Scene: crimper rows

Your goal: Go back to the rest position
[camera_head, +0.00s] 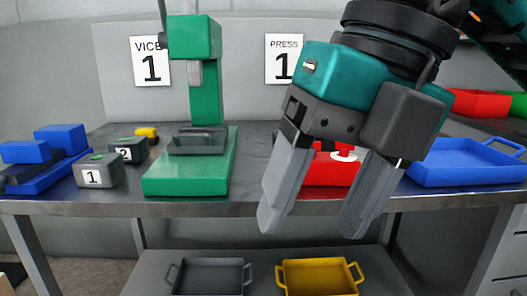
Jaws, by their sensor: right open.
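My right gripper (313,213) is large in the camera_head view, right of the middle. Its two grey fingers are apart and point down, and nothing shows between the fingertips. It hangs in front of the workbench (260,202) and partly hides a red device with a white part (335,171) on the bench top. My left gripper is not in view.
A green press (205,88), grey numbered boxes (98,172) and a blue vice (45,160) stand on the bench. A blue tray (468,178) and a red bin (478,103) are at right. Grey (207,293) and yellow trays (317,293) sit on the lower shelf.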

